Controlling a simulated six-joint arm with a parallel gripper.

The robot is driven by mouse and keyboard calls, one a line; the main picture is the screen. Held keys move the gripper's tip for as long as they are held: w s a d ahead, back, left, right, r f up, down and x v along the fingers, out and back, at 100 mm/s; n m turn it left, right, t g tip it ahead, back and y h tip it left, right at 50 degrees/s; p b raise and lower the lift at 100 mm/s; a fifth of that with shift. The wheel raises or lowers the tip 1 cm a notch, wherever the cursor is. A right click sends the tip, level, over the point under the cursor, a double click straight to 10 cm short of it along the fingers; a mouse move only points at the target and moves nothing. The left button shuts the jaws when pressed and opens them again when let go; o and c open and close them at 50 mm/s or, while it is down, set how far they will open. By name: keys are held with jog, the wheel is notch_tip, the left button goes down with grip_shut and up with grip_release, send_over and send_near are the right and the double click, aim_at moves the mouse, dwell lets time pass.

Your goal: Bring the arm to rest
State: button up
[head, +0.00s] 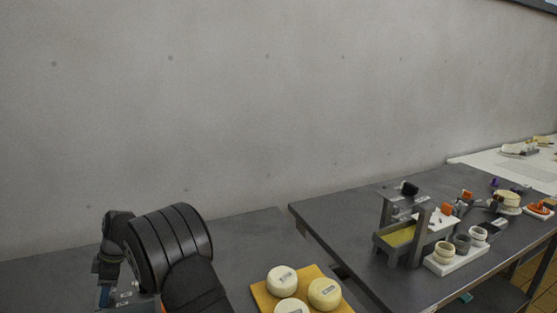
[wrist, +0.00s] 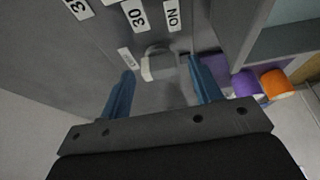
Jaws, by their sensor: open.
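My gripper (wrist: 160,70) shows in the wrist view with its two blue fingers apart. Between and just beyond the fingertips is a grey knob (wrist: 158,66) on a dark grey panel (wrist: 95,45). White labels on the panel read "30" and "ON", and others are cut off or hard to read. I cannot tell whether a finger touches the knob. In the head view my dark arm (head: 170,245) is at the lower left, bent down toward a labelled grey box (head: 140,302). A bit of a blue finger (head: 104,297) shows there; the rest is hidden.
A yellow board (head: 262,297) with three pale round cheeses (head: 324,293) lies right of my arm. A second dark table (head: 335,235) to the right bears a grey press-like stand (head: 417,250), a white tray of cups (head: 455,262) and small items. Purple and orange things (wrist: 277,83) show in the wrist view.

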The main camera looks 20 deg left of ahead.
jog(key=shift+s+f+m+y, duration=0.15)
jog(key=shift+m+y, duration=0.15)
jog(key=shift+m, duration=0.5)
jog(key=m+t, duration=0.1)
jog(key=m, duration=0.2)
jog(key=m+t, duration=0.1)
jog(key=m, duration=0.2)
jog(key=shift+s+m+t+y, duration=0.15)
jog(key=shift+m+t+y, duration=0.25)
jog(key=shift+s+m+t, duration=0.1)
jog(key=shift+m+t, duration=0.7)
jog(key=shift+m, duration=1.3)
jog(key=shift+s+m+t+h, duration=0.1)
jog(key=shift+m+t+h, duration=0.25)
jog(key=shift+m, duration=0.7)
jog(key=shift+m+t+h, duration=0.15)
jog(key=shift+m+t, duration=0.3)
jog(key=shift+m, duration=0.6)
